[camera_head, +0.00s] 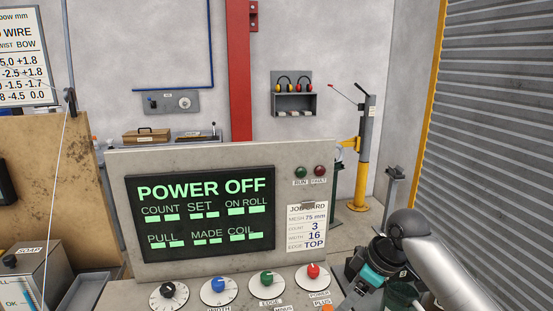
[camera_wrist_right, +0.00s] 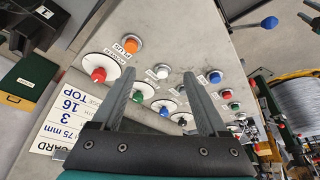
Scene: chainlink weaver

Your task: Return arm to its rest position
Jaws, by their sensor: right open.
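My right arm (camera_head: 440,265) reaches in from the right in the head view, its gripper (camera_wrist_right: 158,80) beside the right end of the control console (camera_head: 118,205). In the right wrist view the two grey fingers stand apart with nothing between them, over the console's knobs and buttons. The red knob (camera_head: 313,271) also shows in the wrist view (camera_wrist_right: 99,75), left of the fingers, near the orange button (camera_wrist_right: 129,45). The console screen (camera_head: 200,215) reads POWER OFF. My left gripper is in neither view.
Blue (camera_head: 218,284), green (camera_head: 266,279) and black (camera_head: 168,289) knobs line the console front. A job card (camera_head: 307,228) hangs right of the screen. A yellow-based post (camera_head: 361,185) stands behind. A ribbed shutter (camera_head: 500,110) closes the right side. A wire coil (camera_wrist_right: 300,98) lies at right in the wrist view.

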